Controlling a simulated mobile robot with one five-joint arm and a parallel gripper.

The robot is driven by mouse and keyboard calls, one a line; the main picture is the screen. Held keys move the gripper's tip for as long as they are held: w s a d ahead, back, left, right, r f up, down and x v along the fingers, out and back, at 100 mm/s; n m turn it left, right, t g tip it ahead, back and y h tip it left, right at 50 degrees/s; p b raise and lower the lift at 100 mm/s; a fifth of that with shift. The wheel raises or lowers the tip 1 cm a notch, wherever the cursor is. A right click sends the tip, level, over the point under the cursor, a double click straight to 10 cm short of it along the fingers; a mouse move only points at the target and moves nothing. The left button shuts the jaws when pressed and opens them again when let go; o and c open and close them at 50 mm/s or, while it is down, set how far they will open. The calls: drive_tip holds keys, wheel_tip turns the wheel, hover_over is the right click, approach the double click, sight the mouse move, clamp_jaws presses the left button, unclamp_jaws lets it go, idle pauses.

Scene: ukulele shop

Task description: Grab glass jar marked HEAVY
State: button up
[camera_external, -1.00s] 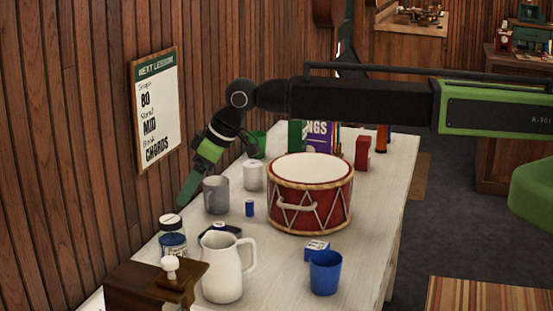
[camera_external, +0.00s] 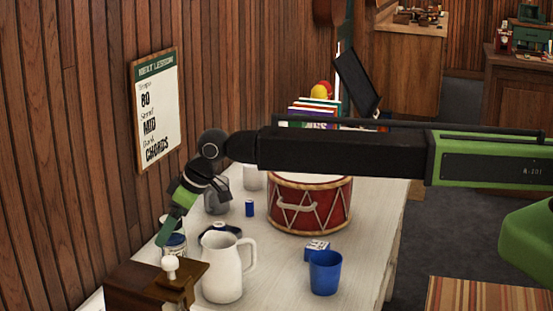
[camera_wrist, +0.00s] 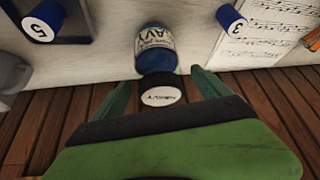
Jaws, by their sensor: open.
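The glass jar (camera_wrist: 157,50) shows in the wrist view with blue contents, a white label reading part of "HEAVY" and a dark lid with a white top. My gripper (camera_wrist: 158,88) is open, with one green finger on each side of the jar's lid and nothing held. In the external view the jar (camera_external: 174,243) stands near the wall, partly hidden behind my gripper (camera_external: 163,238), so I cannot tell there whether the fingers touch it.
A white pitcher (camera_external: 222,268) stands close to the right of the jar. A brown wooden box with a white knob (camera_external: 170,265) is in front. A grey mug (camera_external: 216,200), a blue cup (camera_external: 325,272) and a red drum (camera_external: 310,205) share the table. The wooden wall (camera_external: 60,150) is close on the left.

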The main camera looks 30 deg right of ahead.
drive_tip(key=shift+r, duration=0.1)
drive_tip(key=c, duration=1.8)
drive_tip(key=shift+r+p, duration=0.6)
drive_tip(key=shift+p, duration=0.05)
wheel_tip(320, 180, up, 4)
drive_tip(key=p, duration=0.4)
drive_tip(key=shift+w+d+r+p, duration=0.75)
drive_tip(key=shift+d+r+p, duration=0.2)
drive_tip(key=shift+d, duration=0.85)
drive_tip(key=shift+w+d+r+p, duration=0.7)
drive_tip(key=shift+d+r+p, duration=0.3)
drive_tip(key=shift+d, duration=0.85)
drive_tip(key=shift+w+d+r+p, duration=0.75)
drive_tip(key=shift+d+r+p, duration=0.2)
drive_tip(key=shift+d, duration=0.85)
